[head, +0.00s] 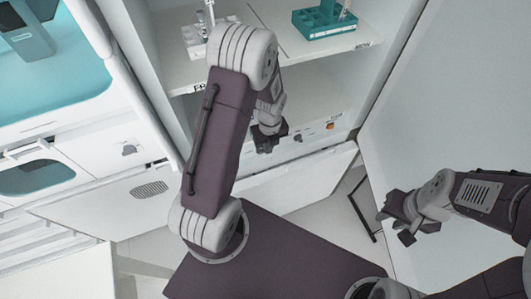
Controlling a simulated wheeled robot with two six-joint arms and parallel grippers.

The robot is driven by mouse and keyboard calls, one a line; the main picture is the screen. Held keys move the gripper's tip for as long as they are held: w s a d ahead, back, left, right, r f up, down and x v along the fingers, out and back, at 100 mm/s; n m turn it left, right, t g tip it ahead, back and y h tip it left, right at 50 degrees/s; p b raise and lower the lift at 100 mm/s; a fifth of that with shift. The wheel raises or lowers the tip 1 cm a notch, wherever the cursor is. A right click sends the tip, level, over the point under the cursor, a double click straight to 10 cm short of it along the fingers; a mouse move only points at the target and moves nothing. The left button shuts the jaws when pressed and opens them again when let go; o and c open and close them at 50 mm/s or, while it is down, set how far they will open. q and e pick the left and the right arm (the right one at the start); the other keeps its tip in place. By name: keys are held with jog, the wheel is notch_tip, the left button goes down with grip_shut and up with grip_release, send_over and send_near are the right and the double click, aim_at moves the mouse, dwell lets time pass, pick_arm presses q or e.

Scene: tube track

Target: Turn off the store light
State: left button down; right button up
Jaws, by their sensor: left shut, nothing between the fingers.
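The store is a pale shelf unit (300,85) at the upper middle. A strip on its lower front carries an orange round control (330,126) and a small dark control (297,138); I cannot tell which one is for the light, or whether the light is on. My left gripper (264,146) is shut and empty, in front of the strip and left of both controls. My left arm hides part of the store's left side. My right gripper (393,226) is at the right, well away from the controls, with its fingers apart and nothing visible between them.
A teal rack (324,20) and a white rack (194,41) stand on the upper shelf. A white cabinet with a teal interior (75,85) is at the left. A large pale panel (440,110) stands at the right. Some floor shows below the store.

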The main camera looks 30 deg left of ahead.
aim_at(261, 150)
pick_arm(q)
jog(key=shift+f, duration=0.1)
jog(key=w+a+f, duration=0.3)
jog(key=f, duration=0.7)
jog(key=shift+a+f, duration=0.2)
jog(key=shift+f, duration=0.05)
